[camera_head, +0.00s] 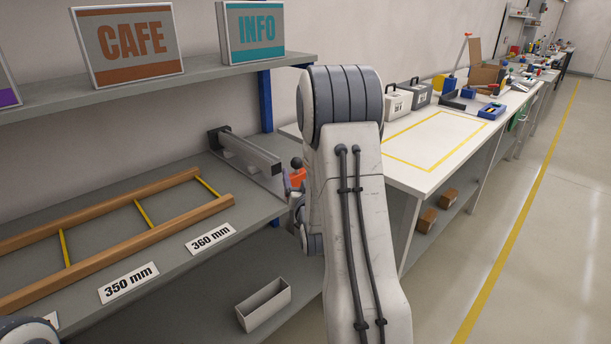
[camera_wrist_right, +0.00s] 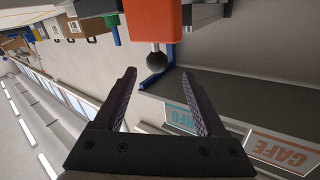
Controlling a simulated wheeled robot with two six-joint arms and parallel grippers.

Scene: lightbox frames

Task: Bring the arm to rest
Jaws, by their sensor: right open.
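My right arm fills the middle of the head view, and its gripper (camera_head: 297,208) shows only partly beside the arm's left edge. In the right wrist view the right gripper (camera_wrist_right: 159,74) is open, with nothing between its two dark fingers. An orange block (camera_wrist_right: 155,18) with a black ball knob (camera_wrist_right: 156,60) is just beyond the fingertips and appears apart from them. In the head view the orange block (camera_head: 297,178) is at the end of a grey metal rail (camera_head: 245,152). A piece of my left arm shows at the bottom left corner; its gripper is out of view.
A wooden frame (camera_head: 145,228) with yellow strips lies on the grey bench, near "350 mm" and "360 mm" labels. The shelf above holds a CAFE sign (camera_head: 128,42) and an INFO sign (camera_head: 251,32). A grey bin (camera_head: 264,303) stands below. A white table (camera_head: 425,170) is right.

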